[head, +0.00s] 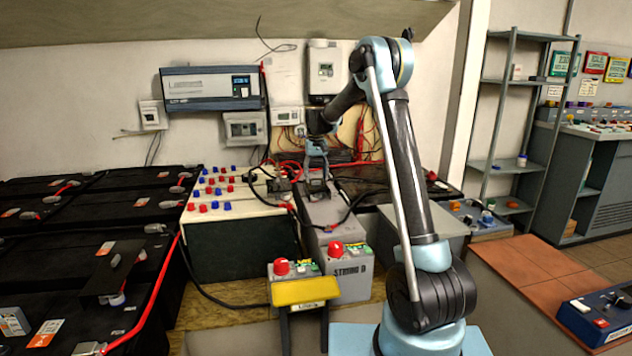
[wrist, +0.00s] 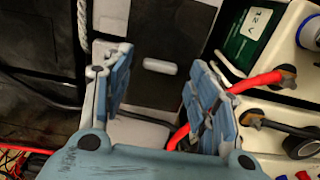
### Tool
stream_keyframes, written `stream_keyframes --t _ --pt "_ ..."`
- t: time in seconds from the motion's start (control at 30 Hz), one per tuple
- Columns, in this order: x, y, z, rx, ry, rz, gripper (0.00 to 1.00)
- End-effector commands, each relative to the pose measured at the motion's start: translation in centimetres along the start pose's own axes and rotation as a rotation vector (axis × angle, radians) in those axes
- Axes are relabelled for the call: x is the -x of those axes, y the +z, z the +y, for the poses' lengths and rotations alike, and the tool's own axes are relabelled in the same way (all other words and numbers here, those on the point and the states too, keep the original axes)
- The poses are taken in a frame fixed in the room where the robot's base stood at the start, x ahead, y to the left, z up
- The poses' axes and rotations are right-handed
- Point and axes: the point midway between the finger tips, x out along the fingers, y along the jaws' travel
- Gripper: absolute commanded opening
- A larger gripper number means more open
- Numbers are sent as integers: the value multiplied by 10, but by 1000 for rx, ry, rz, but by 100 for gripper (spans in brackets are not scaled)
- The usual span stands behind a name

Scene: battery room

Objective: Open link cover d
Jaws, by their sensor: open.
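My gripper (head: 318,190) points down over the grey battery row at the back of the bench. In the wrist view my gripper (wrist: 157,92) is open, its two blue fingers apart with nothing between the tips. Beyond the fingers is a dark panel with a pale bar-shaped handle (wrist: 160,67), which may be link cover d; no letter is readable on it. The handle lies between the fingers in the picture, and I cannot tell if they touch it. A grey box lettered "STRING D" (head: 350,274) with a red knob stands in front of the row.
A white-topped block with red and blue terminals (head: 235,195) stands left of my gripper. A red cable (wrist: 255,82) and a dark cable run close to the right finger. Black batteries (head: 60,260) fill the left. A yellow-topped stand (head: 305,292) is in front.

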Motion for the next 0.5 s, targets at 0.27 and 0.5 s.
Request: stream_keyframes --t 0.27,0.5 --pt "-17 0 0 0 0 0 54" --pt "-17 0 0 0 0 0 54"
